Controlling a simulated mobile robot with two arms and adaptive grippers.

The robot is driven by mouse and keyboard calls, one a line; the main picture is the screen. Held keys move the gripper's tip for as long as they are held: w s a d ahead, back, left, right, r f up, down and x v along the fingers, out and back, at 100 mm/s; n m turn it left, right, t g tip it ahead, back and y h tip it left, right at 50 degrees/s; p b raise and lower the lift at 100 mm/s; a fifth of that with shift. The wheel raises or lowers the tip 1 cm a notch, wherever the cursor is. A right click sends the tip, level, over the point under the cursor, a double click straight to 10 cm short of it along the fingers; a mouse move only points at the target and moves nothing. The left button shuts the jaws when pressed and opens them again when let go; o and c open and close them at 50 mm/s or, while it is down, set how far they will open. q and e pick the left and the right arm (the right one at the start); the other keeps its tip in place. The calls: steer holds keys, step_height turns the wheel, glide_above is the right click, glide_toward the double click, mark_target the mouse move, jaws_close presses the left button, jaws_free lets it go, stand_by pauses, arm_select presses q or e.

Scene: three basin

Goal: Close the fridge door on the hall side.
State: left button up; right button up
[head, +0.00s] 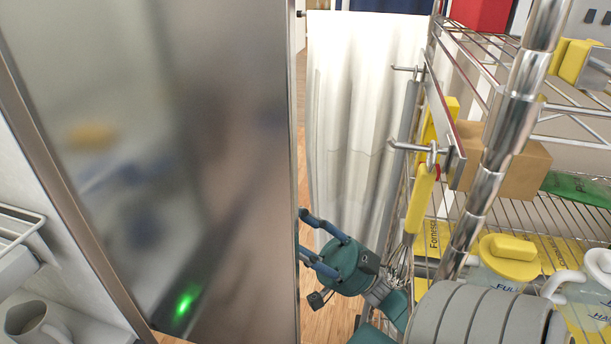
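A large brushed-steel panel (170,180), which looks like the fridge door, fills the left half of the head view. Its upright right edge is near the middle of the picture, and a green light glows low on its face. From this view I cannot tell how far the door stands open. My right gripper (304,234), teal, comes in from the lower right. Its two fingers are spread apart with nothing seen between them. The fingertips are at the panel's right edge; whether they touch it is unclear. My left gripper is not in view.
A wire shelf rack (560,120) with a cardboard box (515,165) and yellow-lidded containers (508,262) stands close on the right. A white curtain (350,110) hangs behind my gripper. A mug (38,322) sits at lower left. A narrow strip of wood floor (325,322) shows.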

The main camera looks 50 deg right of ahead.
steer(key=v, duration=1.1)
